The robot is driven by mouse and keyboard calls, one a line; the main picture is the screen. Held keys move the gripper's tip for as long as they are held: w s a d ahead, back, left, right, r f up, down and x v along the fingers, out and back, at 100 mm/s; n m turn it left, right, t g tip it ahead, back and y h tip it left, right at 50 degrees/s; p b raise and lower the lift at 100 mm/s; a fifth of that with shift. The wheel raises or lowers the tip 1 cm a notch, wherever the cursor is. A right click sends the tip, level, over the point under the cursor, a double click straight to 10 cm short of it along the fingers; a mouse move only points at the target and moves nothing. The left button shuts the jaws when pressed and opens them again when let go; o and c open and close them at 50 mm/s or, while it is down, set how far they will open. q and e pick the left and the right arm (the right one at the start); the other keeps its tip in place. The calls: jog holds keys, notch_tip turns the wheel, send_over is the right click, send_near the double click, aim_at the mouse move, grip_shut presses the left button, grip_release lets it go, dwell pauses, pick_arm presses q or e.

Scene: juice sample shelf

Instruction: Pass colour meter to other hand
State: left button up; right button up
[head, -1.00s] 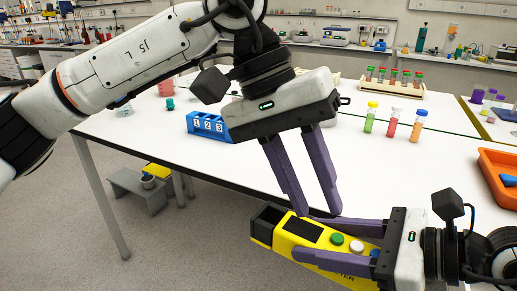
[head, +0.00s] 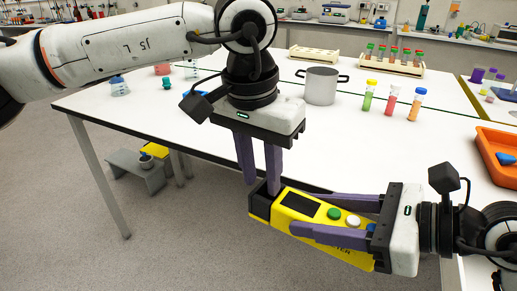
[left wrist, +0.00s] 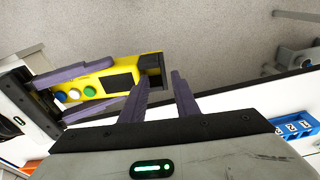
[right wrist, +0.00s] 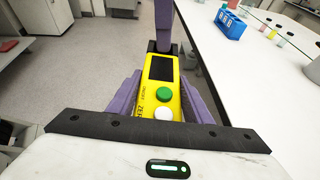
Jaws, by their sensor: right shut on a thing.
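The yellow colour meter (head: 299,206) has a dark screen, green, white and blue buttons and a black end block. My right gripper (head: 291,213) is shut on its body and holds it in front of the table's front edge. In the right wrist view, the meter (right wrist: 160,92) lies between the purple fingers, black end pointing away. My left gripper (head: 261,188) is open, pointing down at the black end. In the left wrist view, the black end (left wrist: 152,70) is near the left fingertips (left wrist: 160,76); whether they touch it I cannot tell.
The white table (head: 170,115) lies behind. It bears a grey pot (head: 321,86), several capped sample vials (head: 391,100), a tube rack (head: 397,62) and an orange tray (head: 488,140) at the right. A blue numbered rack (right wrist: 230,24) shows too. Open floor lies below the meter.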

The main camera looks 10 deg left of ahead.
pick_arm(q)
jog(key=shift+w+f, duration=0.15)
jog(key=shift+f, duration=1)
jog(key=shift+d, duration=0.1)
grip_shut()
jog(key=shift+d, duration=0.2)
pick_arm(e)
jog(key=o, duration=1.4)
jog(key=shift+r, duration=0.1)
